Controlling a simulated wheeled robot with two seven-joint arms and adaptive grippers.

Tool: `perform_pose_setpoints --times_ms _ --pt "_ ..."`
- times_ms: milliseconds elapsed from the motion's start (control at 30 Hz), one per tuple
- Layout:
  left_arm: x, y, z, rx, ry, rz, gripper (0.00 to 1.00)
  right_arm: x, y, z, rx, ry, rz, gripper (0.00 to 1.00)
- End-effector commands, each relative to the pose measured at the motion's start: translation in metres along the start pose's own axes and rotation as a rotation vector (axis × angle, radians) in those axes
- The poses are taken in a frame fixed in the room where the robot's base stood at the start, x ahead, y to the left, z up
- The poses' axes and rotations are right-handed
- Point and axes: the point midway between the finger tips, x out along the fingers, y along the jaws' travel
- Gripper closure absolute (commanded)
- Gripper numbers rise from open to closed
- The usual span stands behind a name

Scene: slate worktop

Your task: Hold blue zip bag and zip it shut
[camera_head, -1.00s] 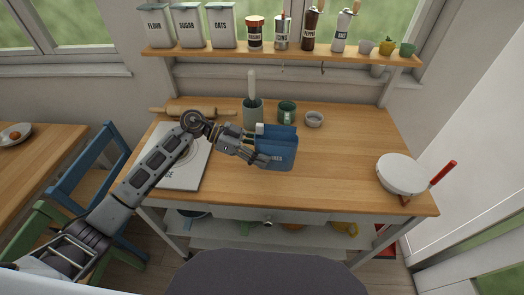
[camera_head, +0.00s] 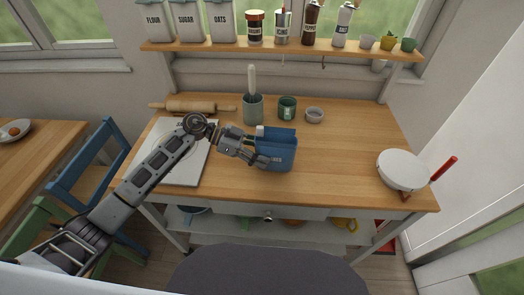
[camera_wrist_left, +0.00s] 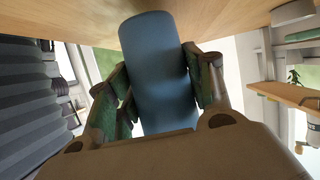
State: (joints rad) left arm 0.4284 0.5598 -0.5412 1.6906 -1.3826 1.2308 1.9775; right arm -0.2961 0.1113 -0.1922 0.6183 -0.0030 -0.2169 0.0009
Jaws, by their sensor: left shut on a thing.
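The blue zip bag (camera_head: 283,151) stands upright on the wooden worktop, with its mouth upward and its top looking open. A small white piece (camera_head: 260,131) shows at its top left corner, by the gripper. My left gripper (camera_head: 262,160) comes in from the left and is shut on the bag's left side. In the left wrist view the blue bag (camera_wrist_left: 158,65) fills the space between the two fingers. My right gripper is not in view.
A white pan (camera_head: 402,171) sits at the right. The worktop between bag and pan is clear.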

Motion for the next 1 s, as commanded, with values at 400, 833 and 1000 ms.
perform_pose_setpoints --times_ms 400,833,1000 --pt "0.005 -0.001 0.012 -0.002 0.0 0.0 0.71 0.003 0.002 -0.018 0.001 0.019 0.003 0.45" --pt "0.008 -0.001 0.019 0.0 0.001 0.0 0.71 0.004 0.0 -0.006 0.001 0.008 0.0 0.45" --pt "0.008 -0.001 0.019 0.0 0.0 0.0 0.71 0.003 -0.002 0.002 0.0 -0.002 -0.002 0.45"
